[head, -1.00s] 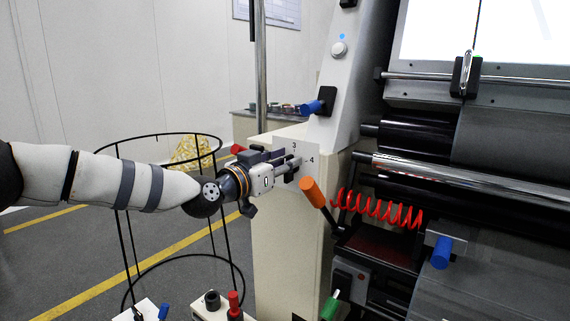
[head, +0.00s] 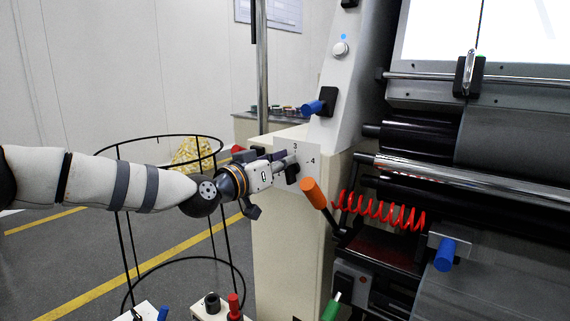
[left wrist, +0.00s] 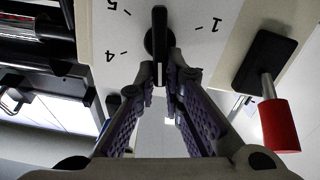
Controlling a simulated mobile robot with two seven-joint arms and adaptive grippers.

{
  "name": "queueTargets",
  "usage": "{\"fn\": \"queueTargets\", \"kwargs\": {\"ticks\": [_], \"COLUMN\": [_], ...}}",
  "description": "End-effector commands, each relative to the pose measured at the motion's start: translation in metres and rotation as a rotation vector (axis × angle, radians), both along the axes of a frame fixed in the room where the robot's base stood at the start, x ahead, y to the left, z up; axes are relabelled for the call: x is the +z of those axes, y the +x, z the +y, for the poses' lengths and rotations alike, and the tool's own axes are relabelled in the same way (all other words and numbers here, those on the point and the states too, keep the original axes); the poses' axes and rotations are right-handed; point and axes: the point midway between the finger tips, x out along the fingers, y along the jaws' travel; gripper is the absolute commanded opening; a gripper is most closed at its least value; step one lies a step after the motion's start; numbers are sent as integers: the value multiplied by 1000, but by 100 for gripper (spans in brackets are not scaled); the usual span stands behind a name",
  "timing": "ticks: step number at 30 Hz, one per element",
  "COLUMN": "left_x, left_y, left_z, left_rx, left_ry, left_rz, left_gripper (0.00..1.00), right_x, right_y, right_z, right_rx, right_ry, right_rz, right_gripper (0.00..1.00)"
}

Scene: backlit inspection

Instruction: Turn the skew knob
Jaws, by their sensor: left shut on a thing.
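The skew knob is black with a straight bar-shaped grip, on a pale plate with printed numbers and tick marks. In the left wrist view the knob (left wrist: 158,38) is at the top centre, its bar running down between the fingertips. My left gripper (left wrist: 162,76) is shut on that bar. In the head view my left gripper (head: 284,163) reaches from the left to the number plate (head: 309,147) on the cream cabinet and hides most of the knob. The figures 3 and 4 show beside it there. My right gripper is in neither view.
A red-ended handle (left wrist: 280,125) on a black base is beside the plate. An orange-handled lever (head: 313,192) and a red coil (head: 385,209) are right of the plate. A black wire-frame stand (head: 118,240) is under my left arm.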

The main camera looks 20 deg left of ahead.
Motion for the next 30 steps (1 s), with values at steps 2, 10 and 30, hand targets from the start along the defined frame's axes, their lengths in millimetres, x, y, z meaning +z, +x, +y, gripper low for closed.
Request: {"fn": "queueTargets", "kwargs": {"ticks": [2,10,30], "left_x": [-5,-8,-20], "left_y": [1,3,7], "left_z": [2,7,16], "left_rx": [0,0,2], "left_ry": [-63,-306,-906], "left_rz": [27,115,334], "left_gripper": [0,0,0], "right_x": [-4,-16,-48], "right_y": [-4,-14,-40], "right_z": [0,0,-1], "right_rx": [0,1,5], "right_ry": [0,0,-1], "right_rz": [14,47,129], "right_gripper": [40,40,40]}}
